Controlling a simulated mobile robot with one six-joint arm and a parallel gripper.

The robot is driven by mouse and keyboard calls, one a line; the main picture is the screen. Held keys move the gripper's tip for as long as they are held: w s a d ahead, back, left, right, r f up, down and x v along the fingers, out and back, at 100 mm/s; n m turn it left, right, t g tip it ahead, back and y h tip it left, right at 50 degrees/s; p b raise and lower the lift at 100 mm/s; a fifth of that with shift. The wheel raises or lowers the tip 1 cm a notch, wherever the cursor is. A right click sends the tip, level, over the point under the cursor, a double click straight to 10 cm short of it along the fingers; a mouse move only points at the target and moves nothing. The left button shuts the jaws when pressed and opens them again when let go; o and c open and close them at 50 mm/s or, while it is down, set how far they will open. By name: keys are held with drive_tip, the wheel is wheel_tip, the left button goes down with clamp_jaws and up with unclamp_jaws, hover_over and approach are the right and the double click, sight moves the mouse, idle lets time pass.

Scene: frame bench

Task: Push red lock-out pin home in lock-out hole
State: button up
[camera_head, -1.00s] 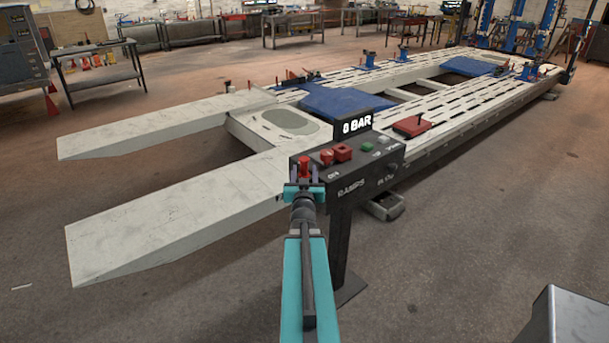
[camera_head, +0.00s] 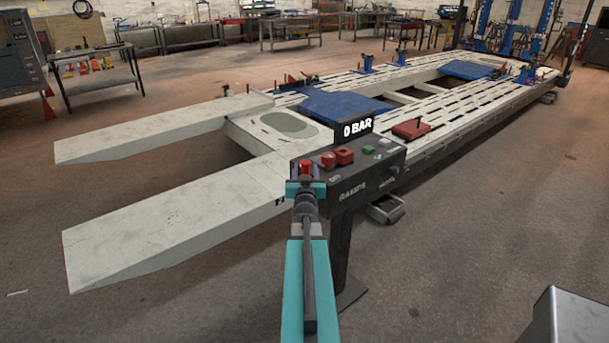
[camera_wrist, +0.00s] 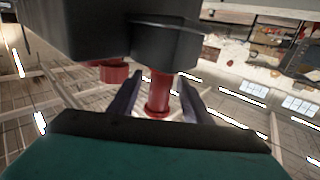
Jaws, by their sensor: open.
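The red lock-out pin (camera_head: 306,168) is at the left end of the dark control console (camera_head: 350,185). In the wrist view the pin (camera_wrist: 159,92) runs from the console's dark housing (camera_wrist: 165,42) to a wider red end between my fingers. My gripper (camera_head: 306,187) is at the console's near left end. In the wrist view its two fingers (camera_wrist: 157,98) stand apart on either side of the pin, with gaps visible. The lock-out hole is hidden, and I cannot tell how deep the pin sits.
Red buttons (camera_head: 345,155) and a green button (camera_head: 369,150) are on the console beneath a "0 BAR" display (camera_head: 358,128). A rounded red part (camera_wrist: 113,72) is beside the pin in the wrist view. The pale frame bench with ramps (camera_head: 160,225) lies behind. The near floor is open.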

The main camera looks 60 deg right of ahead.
drive_tip(key=shift+p+x, duration=0.3)
drive_tip(key=shift+x, duration=1.25)
drive_tip(key=shift+c, duration=0.6)
clamp_jaws()
